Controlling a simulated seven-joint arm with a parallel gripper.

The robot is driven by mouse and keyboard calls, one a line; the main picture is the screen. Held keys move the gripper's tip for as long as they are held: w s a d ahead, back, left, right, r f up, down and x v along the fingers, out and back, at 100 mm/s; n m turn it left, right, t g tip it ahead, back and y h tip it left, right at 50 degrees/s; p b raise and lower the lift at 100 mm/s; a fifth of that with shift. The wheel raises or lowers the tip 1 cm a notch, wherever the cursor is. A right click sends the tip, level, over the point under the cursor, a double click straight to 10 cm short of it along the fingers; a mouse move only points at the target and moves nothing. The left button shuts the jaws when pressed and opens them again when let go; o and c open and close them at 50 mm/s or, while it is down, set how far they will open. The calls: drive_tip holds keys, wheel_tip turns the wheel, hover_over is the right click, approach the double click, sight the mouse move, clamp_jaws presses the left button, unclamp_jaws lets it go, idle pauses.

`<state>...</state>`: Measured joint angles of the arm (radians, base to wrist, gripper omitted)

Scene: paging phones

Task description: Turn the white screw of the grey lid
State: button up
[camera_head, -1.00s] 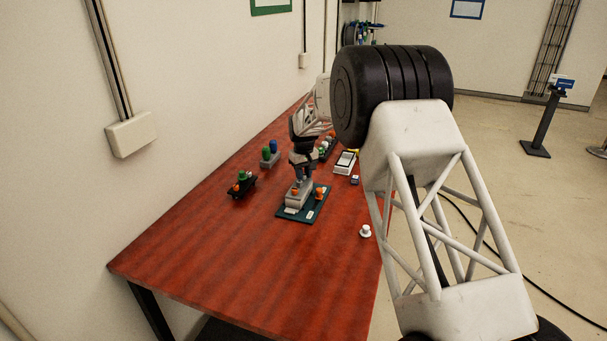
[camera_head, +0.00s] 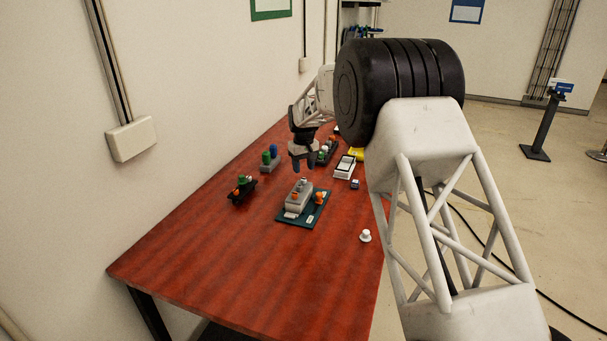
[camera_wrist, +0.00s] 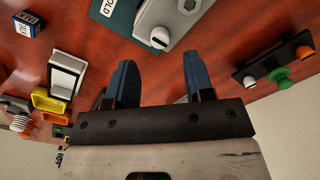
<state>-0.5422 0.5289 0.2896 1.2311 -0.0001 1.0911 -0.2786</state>
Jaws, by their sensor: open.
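The grey lid (camera_head: 297,201) sits on a teal board (camera_head: 285,218) in the middle of the table, with an orange knob (camera_head: 319,197) beside it. In the wrist view the grey lid (camera_wrist: 178,18) is at the top, and the white screw (camera_wrist: 160,37) stands at its near end as a round white head. My gripper (camera_head: 304,166) is above and behind the lid, apart from it. In the wrist view my gripper (camera_wrist: 161,78) shows two blue fingers spread apart with nothing between them. The screw appears just beyond the gap between the fingertips.
A black block with orange and green knobs (camera_head: 242,188) and a grey block with green and blue knobs (camera_head: 270,159) stand left. A white-topped box (camera_head: 345,167), a small blue cube (camera_head: 355,184) and a loose white knob (camera_head: 365,236) are right. The front table is clear.

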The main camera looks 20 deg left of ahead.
drive_tip(key=shift+r, duration=1.4)
